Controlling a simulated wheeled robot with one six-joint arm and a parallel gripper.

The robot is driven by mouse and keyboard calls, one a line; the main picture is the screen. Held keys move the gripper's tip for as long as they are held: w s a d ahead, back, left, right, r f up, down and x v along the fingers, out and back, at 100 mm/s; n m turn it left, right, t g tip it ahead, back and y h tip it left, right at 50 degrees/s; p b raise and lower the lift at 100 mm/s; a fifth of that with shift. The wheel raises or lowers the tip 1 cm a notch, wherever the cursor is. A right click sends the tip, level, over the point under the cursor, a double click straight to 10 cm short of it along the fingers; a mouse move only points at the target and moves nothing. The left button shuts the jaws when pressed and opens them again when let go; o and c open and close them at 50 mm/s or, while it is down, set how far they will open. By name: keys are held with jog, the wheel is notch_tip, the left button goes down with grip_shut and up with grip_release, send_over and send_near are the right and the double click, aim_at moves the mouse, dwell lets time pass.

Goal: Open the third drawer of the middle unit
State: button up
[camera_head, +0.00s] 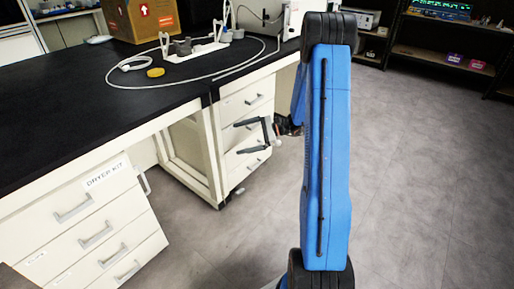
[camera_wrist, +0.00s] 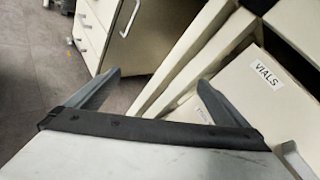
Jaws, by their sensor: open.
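The middle unit (camera_head: 233,109) is a white cabinet under the black bench, with several stacked drawers. Its top drawer's grey handle (camera_head: 254,99) is clear in the head view. My gripper (camera_head: 238,138) is in front of the lower drawers, with its dark fingers apart, one above the other, partly covering the drawer fronts. I cannot tell whether a finger touches a handle. In the wrist view my gripper (camera_wrist: 160,78) is open and empty. White cabinet panels lie beyond it, and a drawer labelled VIALS (camera_wrist: 265,85) is at the right.
The left unit (camera_head: 90,215), labelled DRYER KIT, has several shut drawers. The black bench top (camera_head: 60,105) carries a cardboard box (camera_head: 140,17), a white stand with a cable and a yellow object (camera_head: 155,72). Grey floor (camera_head: 410,150) is open at the right; shelves stand behind.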

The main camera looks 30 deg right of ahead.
jog(key=w+d+f+m+t+h, duration=0.1)
jog(key=d+f+m+t+h, duration=0.5)
jog(key=d+f, duration=0.7)
jog(key=w+d+f+m+t+h, duration=0.15)
jog(key=d+f+m+t, duration=0.4)
jog(key=d+f, duration=0.7)
jog(key=shift+m+g+y, duration=0.25)
jog(key=shift+m+g, duration=0.5)
jog(key=shift+g, duration=0.1)
jog(key=x, duration=1.7)
jog(key=shift+w+a+f, duration=0.2)
jog(key=shift+w+f, duration=0.1)
jog(key=shift+f, duration=0.1)
jog(key=shift+c, duration=0.3)
jog(key=c, duration=1.3)
jog(key=v, duration=3.2)
jog(key=shift+s, duration=0.35)
jog(key=shift+d+r, duration=0.1)
jog(key=shift+d, duration=0.05)
jog(key=o, duration=1.4)
jog(key=shift+c, duration=0.2)
